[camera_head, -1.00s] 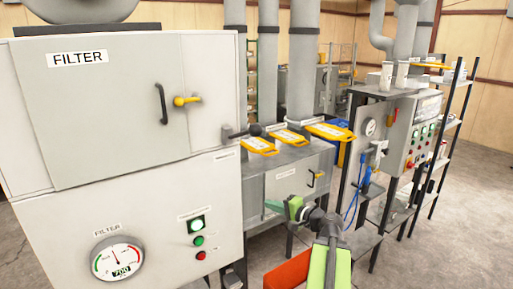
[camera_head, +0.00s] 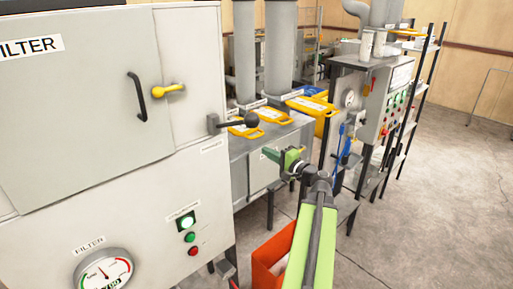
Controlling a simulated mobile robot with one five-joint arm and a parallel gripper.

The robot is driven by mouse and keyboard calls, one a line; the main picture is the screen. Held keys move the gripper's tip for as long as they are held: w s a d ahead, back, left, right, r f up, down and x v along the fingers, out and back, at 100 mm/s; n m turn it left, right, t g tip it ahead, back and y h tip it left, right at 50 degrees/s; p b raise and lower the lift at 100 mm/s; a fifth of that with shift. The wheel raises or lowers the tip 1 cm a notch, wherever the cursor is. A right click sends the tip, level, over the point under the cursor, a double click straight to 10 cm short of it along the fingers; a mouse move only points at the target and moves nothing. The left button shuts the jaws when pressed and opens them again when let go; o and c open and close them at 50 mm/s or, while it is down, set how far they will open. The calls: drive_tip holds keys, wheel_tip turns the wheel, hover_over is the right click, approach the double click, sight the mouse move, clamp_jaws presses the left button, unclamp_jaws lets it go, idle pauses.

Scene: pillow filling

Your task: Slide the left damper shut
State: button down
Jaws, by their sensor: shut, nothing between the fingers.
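The left damper (camera_head: 245,129) is a yellow plate with a handle slot, sticking out at the base of the left grey pipe, partly hidden behind the filter cabinet's lever. My gripper (camera_head: 272,154) is shut and empty, at the end of my green arm. In the picture it lies below and right of the left damper, in front of the grey box, apart from the damper handles.
The large filter cabinet (camera_head: 85,110) fills the left side. Its black-knobbed lever (camera_head: 235,121) juts out near the left damper. A red-orange bin (camera_head: 272,262) stands low beside my arm. A control panel (camera_head: 385,105) stands at right. The floor at far right is clear.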

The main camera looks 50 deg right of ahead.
drive_tip(key=w, duration=1.3)
drive_tip(key=shift+d, duration=0.4)
drive_tip(key=shift+f, duration=0.1)
